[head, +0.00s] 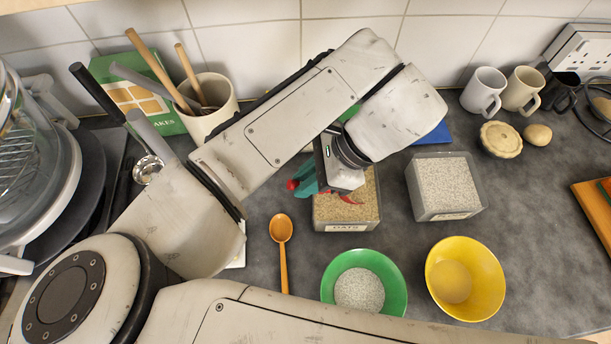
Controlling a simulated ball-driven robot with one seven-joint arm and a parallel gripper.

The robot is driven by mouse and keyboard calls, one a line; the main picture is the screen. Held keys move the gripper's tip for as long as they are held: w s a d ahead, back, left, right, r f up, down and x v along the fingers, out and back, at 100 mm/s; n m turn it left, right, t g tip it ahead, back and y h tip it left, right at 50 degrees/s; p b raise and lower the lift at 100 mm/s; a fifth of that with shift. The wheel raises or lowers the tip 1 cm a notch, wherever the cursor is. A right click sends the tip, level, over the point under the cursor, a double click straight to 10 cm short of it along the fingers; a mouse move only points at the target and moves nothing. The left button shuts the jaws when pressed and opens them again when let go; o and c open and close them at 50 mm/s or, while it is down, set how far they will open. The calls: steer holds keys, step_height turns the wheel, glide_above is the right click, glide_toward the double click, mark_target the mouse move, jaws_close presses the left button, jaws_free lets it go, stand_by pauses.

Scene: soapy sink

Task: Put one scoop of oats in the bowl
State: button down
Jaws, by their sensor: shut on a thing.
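The oats container (345,226) is a clear box with a label reading OATS, holding tan flakes. My gripper (318,184), with teal fingers, is low over its left side. It is shut on a red thing (292,185), probably a scoop; red shows left of the fingers and again over the oats. My wrist hides most of it, so I cannot tell whether it holds oats. A green bowl (395,275) in front holds pale grey grains. A yellow bowl (490,278) to its right looks empty.
A second clear box (415,190) of pale grains stands right of the oats. An orange spoon (282,230) lies left of the oats. Mugs (484,92), a pie (500,139) and a utensil crock (213,120) stand at the back. The counter right of the yellow bowl is clear.

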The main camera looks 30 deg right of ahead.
steer(key=shift+a+r+p, duration=0.1)
steer(key=shift+r+p, duration=1.85)
steer(key=shift+r, duration=0.55)
steer(key=shift+w+a+g+h+p, duration=0.25)
steer(key=shift+a+g+h+p, duration=0.2)
steer(key=shift+a+h, duration=0.45)
steer(key=shift+w+a+r+g+h+p, duration=0.1)
steer(key=shift+w+a+g+h+p, duration=0.2)
steer(key=shift+h, duration=0.45)
steer(key=shift+w+a+g+h+p, duration=0.1)
steer(key=shift+a+g+h, duration=0.2)
steer(key=shift+h, duration=0.45)
